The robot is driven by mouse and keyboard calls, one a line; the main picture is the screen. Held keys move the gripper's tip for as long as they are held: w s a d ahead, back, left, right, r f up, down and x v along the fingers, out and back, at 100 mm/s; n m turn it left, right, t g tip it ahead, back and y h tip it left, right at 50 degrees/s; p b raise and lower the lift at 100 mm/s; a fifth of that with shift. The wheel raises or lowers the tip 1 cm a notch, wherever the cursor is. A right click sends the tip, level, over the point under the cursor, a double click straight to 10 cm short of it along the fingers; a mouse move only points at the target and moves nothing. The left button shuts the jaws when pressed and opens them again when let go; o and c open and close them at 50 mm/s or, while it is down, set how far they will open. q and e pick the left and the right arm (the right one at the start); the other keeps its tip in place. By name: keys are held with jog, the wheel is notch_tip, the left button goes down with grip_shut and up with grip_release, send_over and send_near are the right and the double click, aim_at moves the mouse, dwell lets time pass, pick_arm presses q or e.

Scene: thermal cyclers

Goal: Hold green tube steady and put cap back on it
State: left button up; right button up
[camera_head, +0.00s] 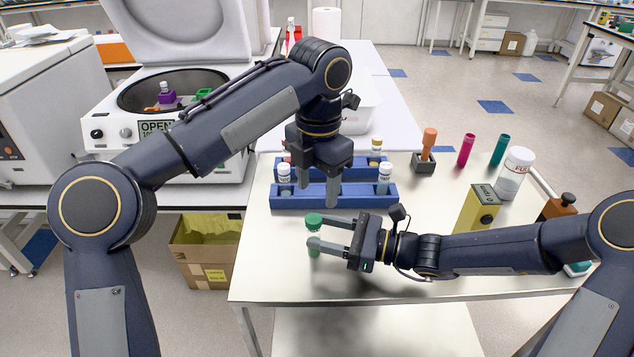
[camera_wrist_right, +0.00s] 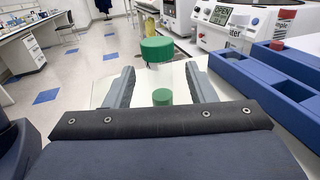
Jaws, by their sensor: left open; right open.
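The green tube (camera_head: 314,243) stands upright near the front left of the metal table, with a green cap (camera_head: 314,220) at its top. In the right wrist view the cap (camera_wrist_right: 157,50) shows beyond the finger tips, with a smaller green part (camera_wrist_right: 162,97) below it. Whether the cap is seated cannot be told. My right gripper (camera_head: 316,232) is open, its fingers level and either side of the tube; contact is not visible. My left gripper (camera_head: 318,196) is open, pointing down with its fingers at the blue rack, behind the tube.
The blue rack (camera_head: 352,202) holds white-capped tubes (camera_head: 284,174) and (camera_head: 384,172). Behind it is a second blue rack (camera_head: 371,170). An orange-topped tube (camera_head: 428,142), a magenta tube (camera_head: 466,150) and a white jar (camera_head: 514,172) stand right. A yellow box (camera_head: 476,207) is behind my right forearm.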

jog(key=v, duration=0.5)
dwell(0.3)
